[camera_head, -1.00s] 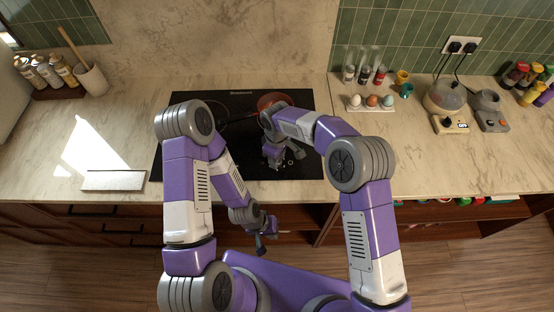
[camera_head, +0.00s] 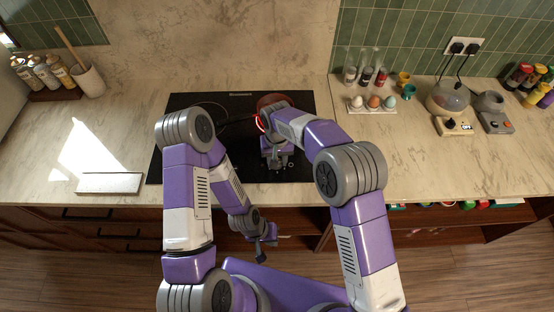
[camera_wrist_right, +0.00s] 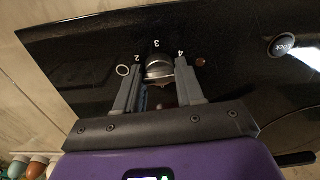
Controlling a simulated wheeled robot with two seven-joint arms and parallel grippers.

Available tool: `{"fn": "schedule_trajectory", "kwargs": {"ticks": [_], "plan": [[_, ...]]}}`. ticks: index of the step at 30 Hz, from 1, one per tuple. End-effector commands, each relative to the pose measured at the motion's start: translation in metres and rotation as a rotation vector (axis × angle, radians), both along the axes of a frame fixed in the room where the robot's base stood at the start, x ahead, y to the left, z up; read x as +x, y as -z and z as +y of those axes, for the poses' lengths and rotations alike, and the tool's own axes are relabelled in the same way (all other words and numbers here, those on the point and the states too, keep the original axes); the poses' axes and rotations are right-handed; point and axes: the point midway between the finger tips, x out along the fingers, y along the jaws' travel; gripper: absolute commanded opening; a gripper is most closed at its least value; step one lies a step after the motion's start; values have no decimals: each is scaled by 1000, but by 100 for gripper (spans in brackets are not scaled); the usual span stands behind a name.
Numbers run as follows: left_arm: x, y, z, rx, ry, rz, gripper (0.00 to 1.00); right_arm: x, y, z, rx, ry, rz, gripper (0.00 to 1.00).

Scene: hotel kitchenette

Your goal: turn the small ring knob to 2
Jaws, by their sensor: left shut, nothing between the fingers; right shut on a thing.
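The knob (camera_wrist_right: 158,70) is a rounded metallic knob on the black cooktop panel in the right wrist view. The printed numbers 2, 3 and 4 stand around it, with 3 just beyond its far side. My right gripper (camera_wrist_right: 160,80) is shut on the knob, one finger at each side. I cannot tell which number its pointer faces. In the head view my right gripper (camera_head: 277,163) is over the front of the cooktop (camera_head: 180,150) and hides the knob. My left gripper (camera_head: 261,255) hangs shut and empty before the counter.
A round lock button (camera_wrist_right: 281,46) and a small orange dot (camera_wrist_right: 201,62) are on the panel. A reddish pan (camera_head: 271,100) is at the cooktop's back, partly hidden by my arm. Counter at left is mostly clear.

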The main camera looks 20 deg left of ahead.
Motion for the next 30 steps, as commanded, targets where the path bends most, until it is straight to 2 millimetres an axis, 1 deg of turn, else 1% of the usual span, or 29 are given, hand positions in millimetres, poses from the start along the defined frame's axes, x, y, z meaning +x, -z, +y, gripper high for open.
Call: {"fn": "schedule_trajectory", "kwargs": {"ticks": [6, 15, 22, 30], "plan": [[0, 2, 0, 0, 0, 0, 0, 1, -1, 0, 1, 200, -4, 7], [0, 2, 0, 0, 0, 0, 0, 1, -1, 1, 2, 431, -3, 7], [0, 1, 0, 0, 0, 0, 0, 1, -2, 1, 3, 539, -3, 7], [0, 1, 0, 0, 0, 0, 0, 1, -2, 1, 3, 590, -4, 7]]}}
